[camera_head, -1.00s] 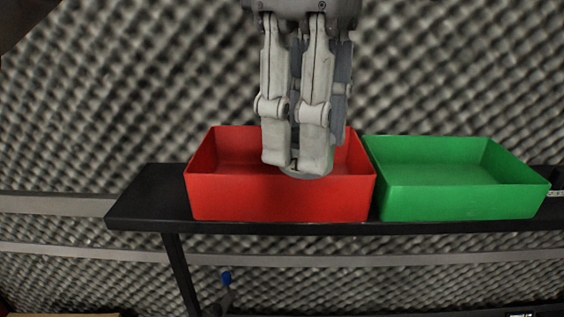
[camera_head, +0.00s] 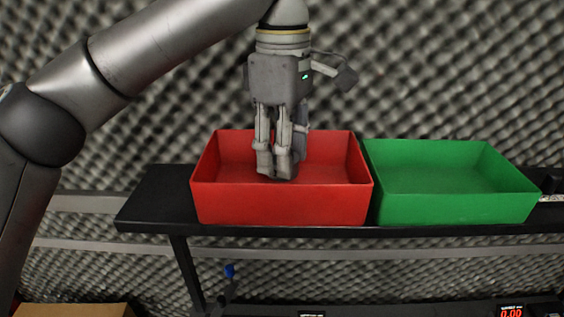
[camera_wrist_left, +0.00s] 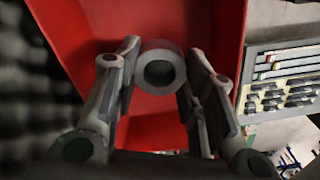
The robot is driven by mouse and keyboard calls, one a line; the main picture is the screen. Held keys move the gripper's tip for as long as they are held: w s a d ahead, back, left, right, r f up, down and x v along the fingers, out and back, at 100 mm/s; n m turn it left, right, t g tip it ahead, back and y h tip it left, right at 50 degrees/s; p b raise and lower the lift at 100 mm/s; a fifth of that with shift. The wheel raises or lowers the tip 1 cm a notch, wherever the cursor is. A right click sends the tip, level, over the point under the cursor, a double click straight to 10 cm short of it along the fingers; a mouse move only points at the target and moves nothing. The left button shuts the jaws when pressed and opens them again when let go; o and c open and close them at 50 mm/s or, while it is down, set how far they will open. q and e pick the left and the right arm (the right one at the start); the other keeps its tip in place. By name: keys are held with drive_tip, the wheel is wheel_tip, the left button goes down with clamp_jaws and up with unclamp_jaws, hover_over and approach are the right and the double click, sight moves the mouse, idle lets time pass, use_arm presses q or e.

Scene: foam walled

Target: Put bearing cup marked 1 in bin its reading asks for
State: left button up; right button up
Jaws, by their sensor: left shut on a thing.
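My left gripper (camera_head: 277,172) points down inside the red bin (camera_head: 283,203), its fingertips below the level of the rim. It is shut on the bearing cup (camera_wrist_left: 162,68), a grey ring with a dark hollow middle, seen between the fingers in the left wrist view. The cup's mark cannot be read in these frames. The red bin shows no other things inside. The green bin (camera_head: 455,207) stands just right of the red one and looks empty. A display (camera_head: 511,312) at the bottom right shows red digits that look like 0.00. My right gripper is not in view.
Both bins stand on a black shelf (camera_head: 155,195) in front of a foam wall. In the left wrist view, a rack of dark parts (camera_wrist_left: 282,92) lies to the right of the red bin. A cardboard-coloured box edge (camera_head: 75,310) shows at the lower left.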

use_arm(q)
drive_tip(key=shift+w+a+f+p, duration=0.1)
drive_tip(key=shift+w+f+p, duration=0.2)
drive_tip(key=shift+f+p, duration=0.15)
wheel_tip(320, 180, down, 2)
drive_tip(key=shift+w+p, duration=0.1)
drive_tip(key=shift+p, duration=0.55)
drive_tip(key=shift+f, duration=0.45)
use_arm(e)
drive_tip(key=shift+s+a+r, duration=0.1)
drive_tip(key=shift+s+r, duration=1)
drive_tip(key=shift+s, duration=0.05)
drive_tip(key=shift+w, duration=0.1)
use_arm(q)
drive_tip(key=o, duration=1.2)
drive_tip(key=shift+f, duration=0.15)
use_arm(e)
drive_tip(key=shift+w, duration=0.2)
